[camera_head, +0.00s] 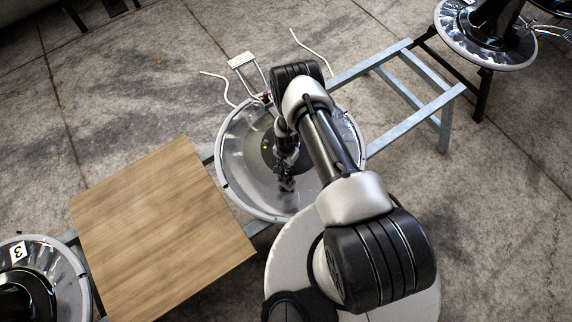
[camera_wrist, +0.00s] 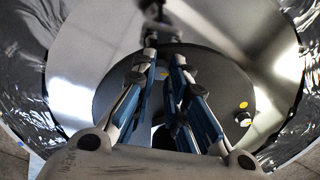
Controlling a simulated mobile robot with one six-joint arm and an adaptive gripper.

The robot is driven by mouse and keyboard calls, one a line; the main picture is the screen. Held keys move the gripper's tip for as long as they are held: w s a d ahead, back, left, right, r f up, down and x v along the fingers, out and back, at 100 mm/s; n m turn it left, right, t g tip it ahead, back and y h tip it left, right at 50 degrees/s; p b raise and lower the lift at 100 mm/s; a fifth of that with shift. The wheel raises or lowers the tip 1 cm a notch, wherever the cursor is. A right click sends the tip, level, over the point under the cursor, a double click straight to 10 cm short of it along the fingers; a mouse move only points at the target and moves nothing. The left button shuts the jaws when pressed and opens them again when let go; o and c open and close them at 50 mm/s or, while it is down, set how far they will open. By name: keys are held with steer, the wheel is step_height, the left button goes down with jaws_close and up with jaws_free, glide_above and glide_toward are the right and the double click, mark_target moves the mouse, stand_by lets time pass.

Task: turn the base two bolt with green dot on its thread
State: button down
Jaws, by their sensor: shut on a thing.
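The middle round base (camera_head: 236,185), a chrome dish with a clear rim, has my gripper (camera_head: 286,182) low inside it. No number shows on this base. In the wrist view, the fingers of my gripper (camera_wrist: 163,58) come together over the dark round centre plate (camera_wrist: 215,75). They are shut on a dark, blurred part at the top middle that seems to be the bolt (camera_wrist: 160,30). Its thread is hidden, and I cannot make out a green dot on it. A yellow dot (camera_wrist: 243,105) shows on the plate's right side.
A wooden board (camera_head: 160,225) lies on the metal frame (camera_head: 400,90) left of the middle base. A base marked 3 (camera_head: 75,290) stands at lower left, another base (camera_head: 485,58) at upper right. Bent white metal parts (camera_head: 240,62) stick out behind. The concrete floor is open around.

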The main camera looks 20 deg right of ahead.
steer(key=m, duration=0.6)
steer(key=shift+m, duration=0.3)
steer(key=m, duration=1.2)
steer(key=shift+m, duration=0.3)
steer(key=m, duration=0.5)
steer(key=shift+m, duration=0.3)
steer(key=c, duration=1.5)
jaws_free()
steer(key=shift+c, duration=0.2)
